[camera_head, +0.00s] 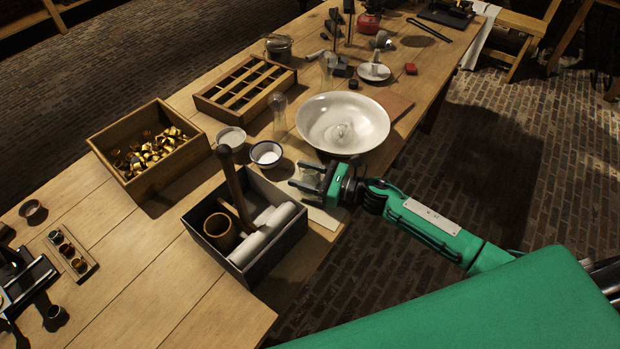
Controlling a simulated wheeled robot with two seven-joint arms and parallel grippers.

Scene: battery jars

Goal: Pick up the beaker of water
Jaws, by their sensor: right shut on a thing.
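My right gripper (308,184) reaches in from the right over the table's near edge, in front of the white basin. Its fingers point left and are shut on a clear thing that barely shows, which looks like the beaker. I cannot make out its water level or whether it touches the table. A pale sheet (322,217) lies under the gripper. A tall clear glass vessel (279,116) stands left of the basin. My left gripper is not in view.
A white basin (312,112) is just behind the gripper. A dark-sided box (275,268) with a mallet and white rolls stands to its left. Two small bowls (266,154) (231,137) are close by. A wooden crate (177,184) holds brass pieces. A divided tray (213,103) is farther back.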

